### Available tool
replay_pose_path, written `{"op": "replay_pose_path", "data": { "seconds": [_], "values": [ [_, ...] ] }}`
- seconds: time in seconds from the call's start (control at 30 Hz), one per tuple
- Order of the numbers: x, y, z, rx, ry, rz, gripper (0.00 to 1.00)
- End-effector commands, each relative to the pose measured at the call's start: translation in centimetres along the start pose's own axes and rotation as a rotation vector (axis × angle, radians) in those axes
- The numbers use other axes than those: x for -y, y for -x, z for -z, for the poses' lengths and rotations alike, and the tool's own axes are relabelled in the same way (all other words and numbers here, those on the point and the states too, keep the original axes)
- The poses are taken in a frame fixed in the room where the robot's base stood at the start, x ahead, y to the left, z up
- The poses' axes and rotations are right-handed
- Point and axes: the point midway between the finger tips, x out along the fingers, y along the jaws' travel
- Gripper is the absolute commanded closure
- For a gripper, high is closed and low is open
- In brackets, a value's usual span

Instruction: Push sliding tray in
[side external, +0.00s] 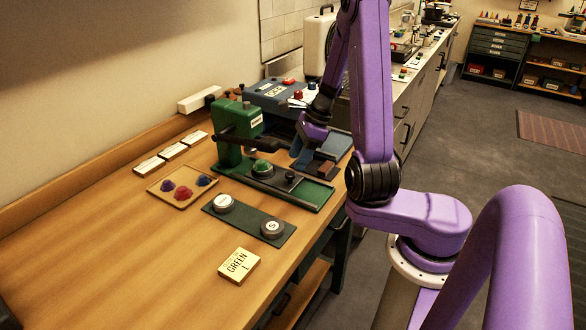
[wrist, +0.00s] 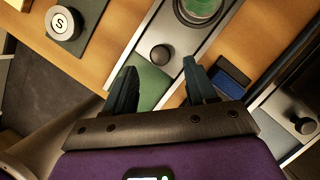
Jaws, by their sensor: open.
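The green press (side external: 237,135) stands on the bench, with the grey sliding tray (wrist: 182,36) at its base. A green round piece (side external: 262,167) sits in the tray. A dark round knob (side external: 290,176) stands on the tray; it also shows in the wrist view (wrist: 160,54). My gripper (wrist: 159,66) is open and empty. In the wrist view its fingertips lie either side of the knob's line, just short of it. Their height above the tray is hard to tell. A green base surface (wrist: 152,84) shows between the fingers.
A dark plate (side external: 248,219) with two round pieces marked L and S lies in front. A GREEN L card (side external: 239,265) and a tan tray (side external: 182,186) of coloured bits lie nearby. A second, blue machine (side external: 275,94) stands behind. The bench's front left is clear.

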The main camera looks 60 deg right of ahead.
Motion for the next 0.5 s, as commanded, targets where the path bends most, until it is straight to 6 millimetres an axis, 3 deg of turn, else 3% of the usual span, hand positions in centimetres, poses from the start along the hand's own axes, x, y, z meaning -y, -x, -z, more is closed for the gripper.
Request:
{"op": "replay_pose_path", "data": {
  "seconds": [0.2,0.5],
  "values": [
    [-0.1,-3.0,0.0,0.0,-0.001,-0.003,0.44],
    [0.0,-4.4,0.0,-0.001,0.001,0.0,0.44]
  ]
}}
